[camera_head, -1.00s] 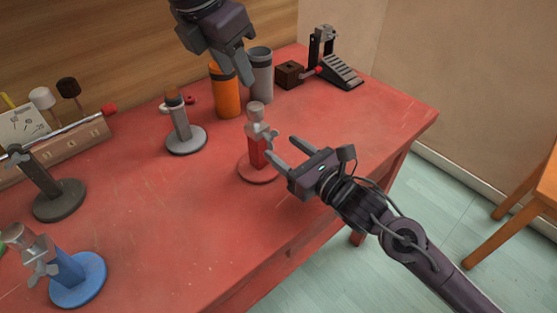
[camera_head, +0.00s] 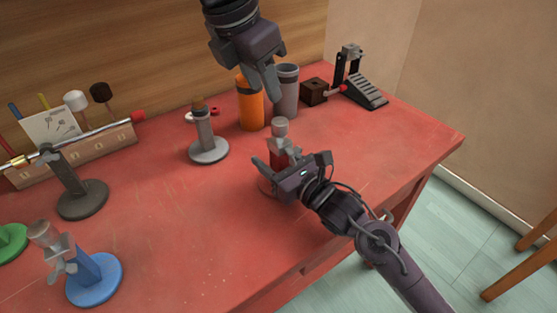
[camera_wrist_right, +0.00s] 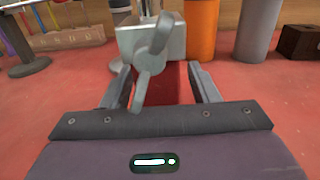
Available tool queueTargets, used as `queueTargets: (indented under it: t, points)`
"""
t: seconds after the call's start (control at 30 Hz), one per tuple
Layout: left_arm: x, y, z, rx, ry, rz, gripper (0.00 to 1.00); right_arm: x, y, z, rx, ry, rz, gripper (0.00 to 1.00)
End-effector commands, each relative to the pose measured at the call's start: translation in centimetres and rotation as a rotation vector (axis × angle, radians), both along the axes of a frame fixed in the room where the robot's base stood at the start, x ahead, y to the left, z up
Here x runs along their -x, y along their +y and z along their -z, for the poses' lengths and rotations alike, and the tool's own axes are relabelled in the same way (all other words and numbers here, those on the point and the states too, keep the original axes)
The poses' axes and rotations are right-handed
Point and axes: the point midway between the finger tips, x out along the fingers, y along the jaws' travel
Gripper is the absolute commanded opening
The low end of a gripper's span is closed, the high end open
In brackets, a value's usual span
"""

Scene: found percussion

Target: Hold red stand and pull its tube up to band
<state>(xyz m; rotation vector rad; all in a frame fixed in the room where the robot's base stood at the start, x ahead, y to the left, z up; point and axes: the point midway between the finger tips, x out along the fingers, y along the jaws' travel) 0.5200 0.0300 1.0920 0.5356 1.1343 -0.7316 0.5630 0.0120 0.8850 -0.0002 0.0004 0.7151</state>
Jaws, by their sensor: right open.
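The red stand (camera_head: 279,158) is upright near the middle of the table, partly hidden by my right gripper. Its red post also shows in the right wrist view (camera_wrist_right: 182,84), behind a grey clamp with a wing lever (camera_wrist_right: 151,62). The stand's grey tube top (camera_head: 281,127) rises above the clamp; I cannot make out a band on it. My right gripper (camera_wrist_right: 160,80) is open, with one finger on each side of the red post. My left gripper (camera_head: 271,90) hangs above and behind the stand, clear of the tube; its finger gap is not clear.
An orange cylinder (camera_head: 250,108) and a grey cylinder (camera_head: 287,95) stand behind the red stand. A grey-based stand (camera_head: 208,150) is to its left, with a blue stand (camera_head: 94,277) at front left. A dark block (camera_head: 314,91) and pedal (camera_head: 361,88) are at back right.

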Motion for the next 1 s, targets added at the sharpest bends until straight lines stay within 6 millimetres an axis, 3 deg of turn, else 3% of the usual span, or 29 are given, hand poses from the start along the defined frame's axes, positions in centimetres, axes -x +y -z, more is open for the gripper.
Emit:
queueTargets:
  t: [0.1, 0.53, 1.0]
  points:
    - [0.01, -0.01, 0.00, 0.000, 0.000, 0.000, 0.36, 0.02, -0.01, 0.01, 0.000, 0.000, 0.000, 0.55]
    - [0.00, 0.00, 0.00, 0.000, 0.000, 0.000, 0.36, 0.02, -0.04, 0.01, 0.000, 0.000, 0.001, 0.00]
    - [0.00, 0.00, 0.00, 0.000, 0.000, 0.000, 0.36, 0.02, -0.06, 0.01, 0.000, 0.000, 0.001, 0.00]
